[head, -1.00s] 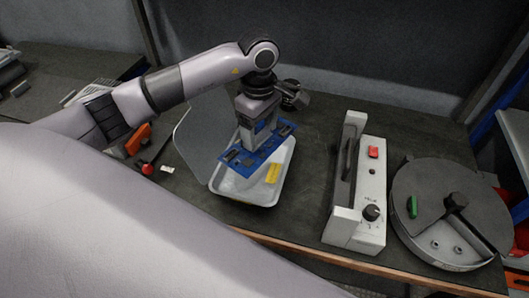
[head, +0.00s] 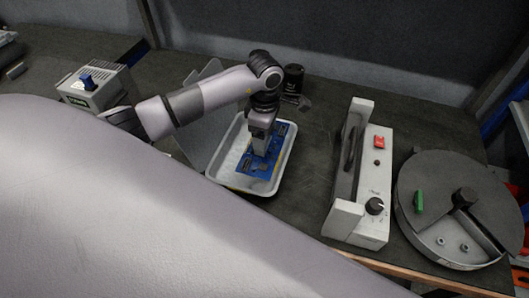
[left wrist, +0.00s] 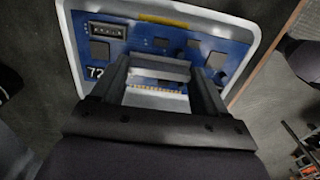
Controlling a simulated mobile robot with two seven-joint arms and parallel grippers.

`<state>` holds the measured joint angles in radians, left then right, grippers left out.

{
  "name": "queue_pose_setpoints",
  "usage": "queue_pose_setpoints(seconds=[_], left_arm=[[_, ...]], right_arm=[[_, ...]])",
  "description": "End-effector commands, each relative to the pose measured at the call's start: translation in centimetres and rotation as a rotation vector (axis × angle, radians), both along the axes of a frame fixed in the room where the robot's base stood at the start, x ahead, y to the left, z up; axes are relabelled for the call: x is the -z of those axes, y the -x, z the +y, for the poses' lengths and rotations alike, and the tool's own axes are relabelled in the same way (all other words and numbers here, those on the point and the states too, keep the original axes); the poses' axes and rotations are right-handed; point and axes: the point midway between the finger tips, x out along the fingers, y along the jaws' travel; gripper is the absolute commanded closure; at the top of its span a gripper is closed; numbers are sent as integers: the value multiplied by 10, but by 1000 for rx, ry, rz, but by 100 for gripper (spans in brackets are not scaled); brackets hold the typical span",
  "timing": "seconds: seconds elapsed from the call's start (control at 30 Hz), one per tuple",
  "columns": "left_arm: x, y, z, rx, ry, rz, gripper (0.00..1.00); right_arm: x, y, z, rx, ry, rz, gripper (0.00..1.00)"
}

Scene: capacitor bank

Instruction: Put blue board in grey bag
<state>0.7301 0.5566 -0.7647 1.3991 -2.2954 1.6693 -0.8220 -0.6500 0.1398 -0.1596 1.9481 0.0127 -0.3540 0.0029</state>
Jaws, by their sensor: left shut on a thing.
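The blue board (head: 265,170) carries dark and pale parts. It appears over or within a white tray (head: 227,180). My left gripper (head: 261,150) points down and is shut on the board's middle part. In the left wrist view the board (left wrist: 232,58) lies across the jaws (left wrist: 160,92), with the tray rim (left wrist: 247,22) around it. I cannot tell if the board touches the tray floor. A flat grey sheet (head: 198,130), possibly the grey bag, lies left of the tray, partly hidden behind my arm. My right gripper is out of view.
A white-grey device with a handle and red button (head: 379,142) stands right of the tray. Beyond it is a round grey drum (head: 440,185) with a green part.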

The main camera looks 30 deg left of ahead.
Motion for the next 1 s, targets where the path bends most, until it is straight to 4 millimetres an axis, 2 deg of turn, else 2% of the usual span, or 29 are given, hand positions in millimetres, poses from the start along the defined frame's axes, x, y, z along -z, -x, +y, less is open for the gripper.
queue_pose_setpoints(seconds=[0.03, 0.27, 0.53, 0.97, 1.0], left_arm=[[8, -1, 0, 0, 2, -1, 61], [18, 0, 0, -1, 1, 0, 61], [53, 0, -1, 0, 2, 0, 61], [57, -1, 0, 0, 1, -1, 61], [56, 0, 0, 0, 1, -1, 16]], right_arm=[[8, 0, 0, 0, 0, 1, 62], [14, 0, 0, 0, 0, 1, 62], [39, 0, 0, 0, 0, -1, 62], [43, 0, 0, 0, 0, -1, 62], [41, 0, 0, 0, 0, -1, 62]])
